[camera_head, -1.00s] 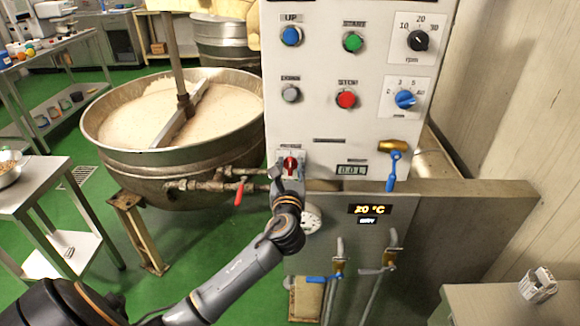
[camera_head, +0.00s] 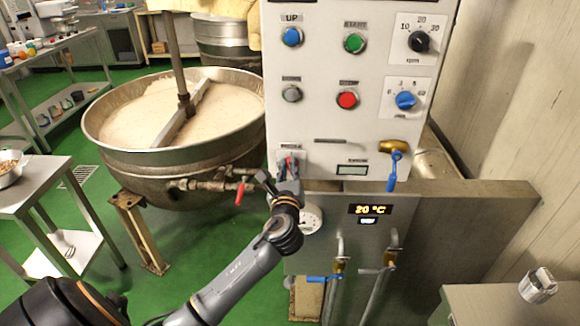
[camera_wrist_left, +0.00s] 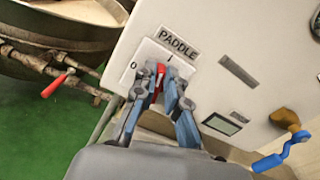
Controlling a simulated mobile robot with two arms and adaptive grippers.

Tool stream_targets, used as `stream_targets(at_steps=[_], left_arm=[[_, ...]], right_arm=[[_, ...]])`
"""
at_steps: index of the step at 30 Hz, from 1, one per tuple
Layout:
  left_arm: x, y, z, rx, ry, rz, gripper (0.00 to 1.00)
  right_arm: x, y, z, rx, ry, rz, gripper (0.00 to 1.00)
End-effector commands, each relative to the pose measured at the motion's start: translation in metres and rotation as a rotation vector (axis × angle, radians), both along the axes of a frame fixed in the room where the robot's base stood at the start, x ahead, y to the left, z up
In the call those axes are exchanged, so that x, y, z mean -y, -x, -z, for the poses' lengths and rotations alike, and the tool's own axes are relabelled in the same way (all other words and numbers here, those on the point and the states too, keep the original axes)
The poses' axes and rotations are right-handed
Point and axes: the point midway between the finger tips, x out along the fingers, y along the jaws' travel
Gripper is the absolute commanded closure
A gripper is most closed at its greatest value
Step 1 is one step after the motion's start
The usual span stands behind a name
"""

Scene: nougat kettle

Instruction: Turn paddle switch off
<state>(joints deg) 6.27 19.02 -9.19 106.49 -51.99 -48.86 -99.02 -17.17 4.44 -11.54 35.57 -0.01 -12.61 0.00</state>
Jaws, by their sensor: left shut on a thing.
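The paddle switch is a red knob (camera_wrist_left: 159,76) on a pale plate under a PADDLE label (camera_wrist_left: 178,42), with 0 at its left and I above it. In the head view the red knob (camera_head: 288,164) is at the panel's lower left, partly covered by my gripper. My left gripper (camera_head: 279,177) is at the front of the panel. In the left wrist view its blue-padded fingers (camera_wrist_left: 164,88) stand on both sides of the red knob, shut on it. The knob's lower part is hidden between the fingers. My right gripper is not in view.
The white control panel (camera_head: 325,120) has several buttons and dials above the switch. A blue-handled valve (camera_head: 393,170) is to the right. A red-handled valve (camera_head: 240,190) and the kettle (camera_head: 135,157) are to the left. A grey cabinet with a 20 °C display (camera_head: 370,209) is below.

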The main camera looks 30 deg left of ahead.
Motion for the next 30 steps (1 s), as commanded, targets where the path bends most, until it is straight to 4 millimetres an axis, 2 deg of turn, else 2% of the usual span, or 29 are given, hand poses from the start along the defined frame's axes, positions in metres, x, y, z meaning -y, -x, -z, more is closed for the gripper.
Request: stream_targets(at_steps=[14,30], left_arm=[[-0.006,0.004,0.006,0.237,0.392,0.000,1.00],[-0.011,0.007,0.016,0.502,0.822,-0.002,1.00]], right_arm=[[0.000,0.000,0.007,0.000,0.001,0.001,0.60],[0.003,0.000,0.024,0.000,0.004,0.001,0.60]])
